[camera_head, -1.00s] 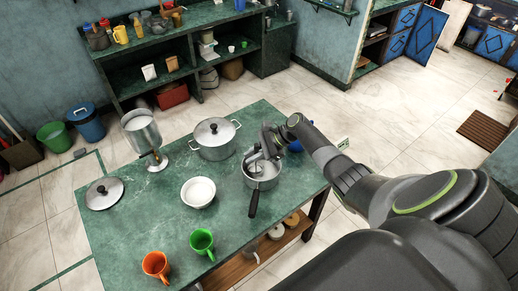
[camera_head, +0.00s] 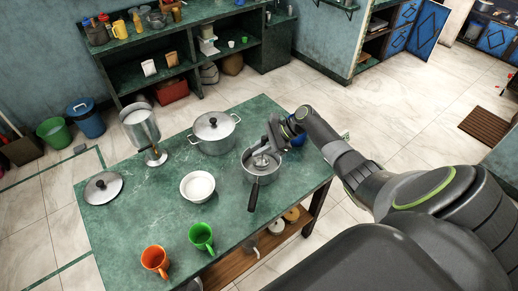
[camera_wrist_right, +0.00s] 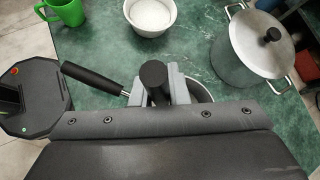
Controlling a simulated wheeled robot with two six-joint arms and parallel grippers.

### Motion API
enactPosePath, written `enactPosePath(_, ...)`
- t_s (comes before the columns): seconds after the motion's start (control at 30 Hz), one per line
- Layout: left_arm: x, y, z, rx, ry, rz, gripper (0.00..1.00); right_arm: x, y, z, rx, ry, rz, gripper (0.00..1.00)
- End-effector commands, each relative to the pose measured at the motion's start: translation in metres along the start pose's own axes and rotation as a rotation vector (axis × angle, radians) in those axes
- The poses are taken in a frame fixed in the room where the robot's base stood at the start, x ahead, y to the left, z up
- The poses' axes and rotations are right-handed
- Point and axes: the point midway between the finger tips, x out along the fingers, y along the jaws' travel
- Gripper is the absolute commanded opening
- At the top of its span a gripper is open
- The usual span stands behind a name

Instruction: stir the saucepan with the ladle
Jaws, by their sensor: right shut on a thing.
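The grey saucepan (camera_head: 248,171) stands on the green table with its black handle (camera_head: 254,196) pointing to the front. My right gripper (camera_head: 265,148) is over the saucepan, shut on the ladle (camera_wrist_right: 153,74). In the right wrist view the ladle's dark, round handle end shows between the fingers. In the head view its lower part is inside the saucepan, mostly hidden by the gripper. In the right wrist view the saucepan's rim (camera_wrist_right: 203,92) and black handle (camera_wrist_right: 93,77) show behind the gripper. My left gripper is in neither view.
A lidded pot (camera_head: 215,143) and a white bowl (camera_head: 197,188) stand left of the saucepan. Green (camera_head: 201,236) and orange (camera_head: 154,260) mugs are at the front. A loose lid (camera_head: 102,188) and a metal dispenser on a stand (camera_head: 140,125) are farther left. The table's right edge is close.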

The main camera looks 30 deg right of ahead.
Motion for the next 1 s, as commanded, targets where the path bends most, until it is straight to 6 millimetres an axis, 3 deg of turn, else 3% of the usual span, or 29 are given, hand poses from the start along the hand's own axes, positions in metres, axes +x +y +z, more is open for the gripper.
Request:
enactPosePath(0.17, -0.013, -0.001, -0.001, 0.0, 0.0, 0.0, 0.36, -0.015, -0.005, 0.016, -0.002, 0.001, -0.001, 0.0)
enactPosePath(0.6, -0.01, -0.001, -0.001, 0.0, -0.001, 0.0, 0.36, -0.04, -0.013, 0.046, -0.003, 0.0, -0.001, 0.0)
enactPosePath(1.0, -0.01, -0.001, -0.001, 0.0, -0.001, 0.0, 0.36, -0.044, -0.015, 0.051, 0.0, 0.0, -0.001, 0.0)
